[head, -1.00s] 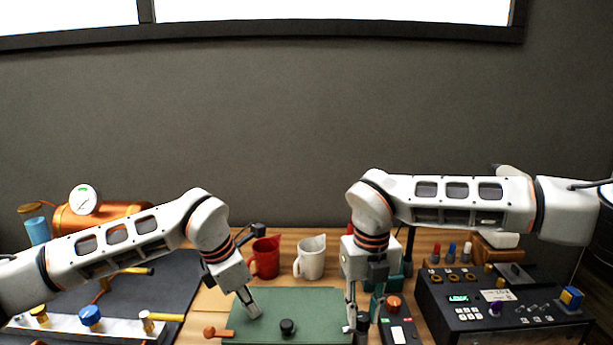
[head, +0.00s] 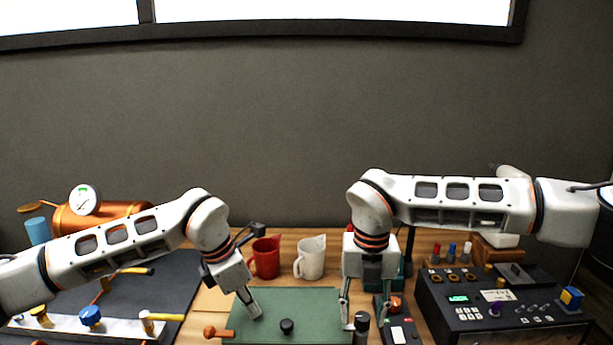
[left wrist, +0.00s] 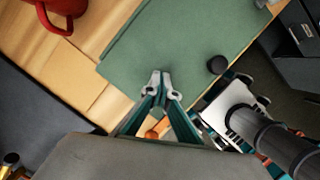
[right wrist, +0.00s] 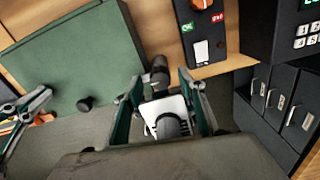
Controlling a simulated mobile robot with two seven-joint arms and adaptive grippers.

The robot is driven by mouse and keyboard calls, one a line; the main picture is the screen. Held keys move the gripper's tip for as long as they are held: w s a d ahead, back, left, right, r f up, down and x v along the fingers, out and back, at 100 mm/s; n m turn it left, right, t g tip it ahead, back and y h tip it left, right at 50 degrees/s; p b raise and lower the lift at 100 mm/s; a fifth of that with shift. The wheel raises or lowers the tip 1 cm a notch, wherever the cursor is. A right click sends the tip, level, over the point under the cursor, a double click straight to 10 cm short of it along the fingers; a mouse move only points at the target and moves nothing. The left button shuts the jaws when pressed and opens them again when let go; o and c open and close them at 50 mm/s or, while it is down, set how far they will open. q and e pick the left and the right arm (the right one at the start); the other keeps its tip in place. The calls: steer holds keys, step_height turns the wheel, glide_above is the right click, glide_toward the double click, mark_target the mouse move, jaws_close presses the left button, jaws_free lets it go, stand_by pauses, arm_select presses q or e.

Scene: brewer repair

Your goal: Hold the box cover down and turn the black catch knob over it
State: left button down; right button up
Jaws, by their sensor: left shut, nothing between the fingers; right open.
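The green box cover (head: 300,303) lies flat at the bottom middle, with a small round black knob (head: 287,326) on top. My left gripper (head: 256,314) is shut and empty, its tips pointing down at the cover's left part; I cannot tell whether they press on it. It also shows shut over the cover in the left wrist view (left wrist: 157,78). The black catch knob (head: 362,321) stands at the cover's right edge. My right gripper (head: 365,326) is open, with one finger on each side of the catch knob. In the right wrist view the catch knob (right wrist: 159,72) shows between the fingers.
An orange-knobbed handle (head: 211,332) is at the cover's left edge. A red mug (head: 266,258) and a white jug (head: 310,258) stand behind the cover. A black console (head: 500,305) is further right.

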steer(key=shift+r, duration=1.6)
steer(key=shift+n, duration=0.6)
arm_select(q)
steer(key=shift+r, duration=0.1)
arm_select(e)
steer(key=shift+r, duration=0.1)
arm_select(q)
steer(key=shift+r, duration=3.4)
arm_select(e)
step_height(320, 180, up, 7)
